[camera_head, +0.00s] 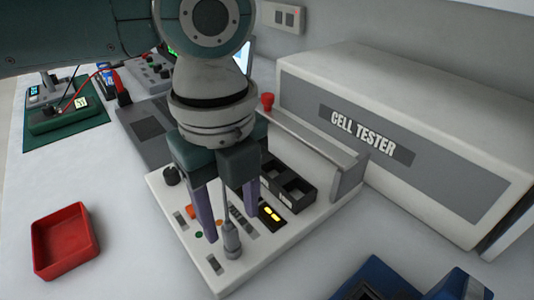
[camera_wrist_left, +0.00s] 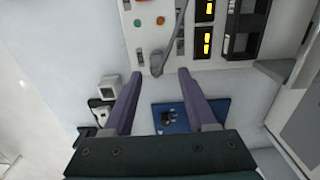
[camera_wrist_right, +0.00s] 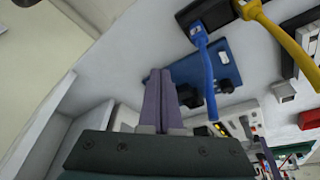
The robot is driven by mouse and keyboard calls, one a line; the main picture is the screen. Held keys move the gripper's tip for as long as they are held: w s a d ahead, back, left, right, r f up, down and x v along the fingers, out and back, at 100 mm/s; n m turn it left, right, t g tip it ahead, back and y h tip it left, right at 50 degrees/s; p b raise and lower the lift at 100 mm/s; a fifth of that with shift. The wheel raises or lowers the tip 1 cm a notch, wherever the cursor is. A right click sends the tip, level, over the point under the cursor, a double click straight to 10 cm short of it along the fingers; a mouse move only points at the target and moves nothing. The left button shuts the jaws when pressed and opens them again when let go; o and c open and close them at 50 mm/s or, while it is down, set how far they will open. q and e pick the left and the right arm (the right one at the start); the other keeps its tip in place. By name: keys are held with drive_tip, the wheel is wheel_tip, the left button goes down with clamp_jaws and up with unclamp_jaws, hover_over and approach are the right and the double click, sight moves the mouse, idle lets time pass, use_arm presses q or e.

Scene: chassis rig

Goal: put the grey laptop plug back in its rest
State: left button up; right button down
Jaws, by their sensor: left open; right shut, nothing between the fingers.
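A grey plug-like piece (camera_head: 232,240) with a thin grey stem stands near the front edge of the white control panel (camera_head: 200,262). It also shows in the left wrist view (camera_wrist_left: 157,64), near the panel's edge. I cannot tell whether it is seated in a socket. My left gripper (camera_head: 218,225) points down over the panel, open and empty, its purple fingers on either side of the grey piece in the head view. My right gripper (camera_wrist_right: 160,78) is shut and empty in its own wrist view. The rest cannot be made out for certain.
A large cell tester (camera_head: 400,130) stands behind the panel at right. A red tray (camera_head: 64,241) lies at left. A blue cable (camera_wrist_right: 206,75) and a yellow cable (camera_wrist_right: 280,35) lie near my right gripper. White bench between red tray and panel is clear.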

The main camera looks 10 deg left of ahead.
sight(228, 228)
use_arm(q)
drive_tip(key=f, duration=0.4)
drive_tip(key=shift+s+a+b, duration=0.1)
drive_tip(key=shift+a+b, duration=0.2)
drive_tip(key=shift+b, duration=0.05)
clamp_jaws()
